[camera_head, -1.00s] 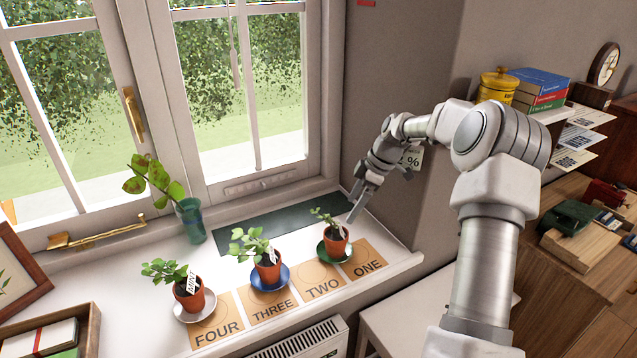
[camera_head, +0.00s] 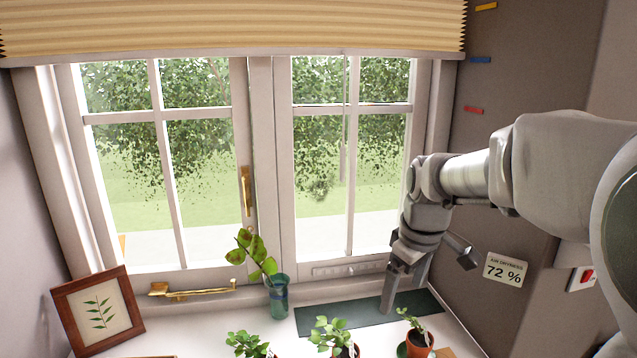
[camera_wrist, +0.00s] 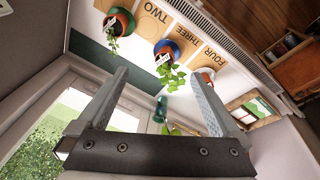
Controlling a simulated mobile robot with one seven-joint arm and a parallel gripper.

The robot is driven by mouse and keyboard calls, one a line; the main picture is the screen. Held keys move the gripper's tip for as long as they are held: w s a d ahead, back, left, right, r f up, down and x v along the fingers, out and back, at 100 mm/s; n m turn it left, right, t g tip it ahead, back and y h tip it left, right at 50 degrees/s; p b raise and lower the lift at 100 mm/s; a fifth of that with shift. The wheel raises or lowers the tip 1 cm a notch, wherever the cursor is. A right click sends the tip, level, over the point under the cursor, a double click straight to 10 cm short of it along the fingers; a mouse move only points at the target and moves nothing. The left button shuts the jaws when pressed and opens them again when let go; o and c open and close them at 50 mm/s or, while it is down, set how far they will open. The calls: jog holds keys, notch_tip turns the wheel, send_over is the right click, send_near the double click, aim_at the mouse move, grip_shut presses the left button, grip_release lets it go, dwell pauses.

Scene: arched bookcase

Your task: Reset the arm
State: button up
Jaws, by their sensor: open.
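My gripper (camera_head: 425,280) is open and empty in the head view, in front of the right window's lower corner, above the sill. Its two spread fingers also show in the wrist view (camera_wrist: 161,80), with nothing held between them. A potted plant on a green saucer (camera_wrist: 120,20) stands apart from the fingers; its pot (camera_head: 419,343) is at the bottom of the head view. A plant on a blue saucer (camera_wrist: 167,48) and a third pot (camera_wrist: 206,73) stand along the same row. Their lower parts are cut off in the head view.
A teal vase with a sprig (camera_head: 278,297) stands by the window. A framed leaf picture (camera_head: 98,312) leans at the left. A dark green mat (camera_head: 345,316) lies on the sill. A humidity display (camera_head: 505,270) is on the wall right of my gripper. Number cards (camera_wrist: 152,14) lie before the pots.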

jog(key=s+r+m+t+p, duration=0.1)
jog(key=s+r+m+p, duration=0.1)
jog(key=s, duration=0.8)
jog(key=s+r+m+t+p, duration=0.2)
jog(key=s+r+m, duration=0.3)
jog(key=s, duration=0.5)
jog(key=shift+s+a+m, duration=0.35)
jog(key=shift+a+m, duration=0.05)
jog(key=shift+r, duration=0.1)
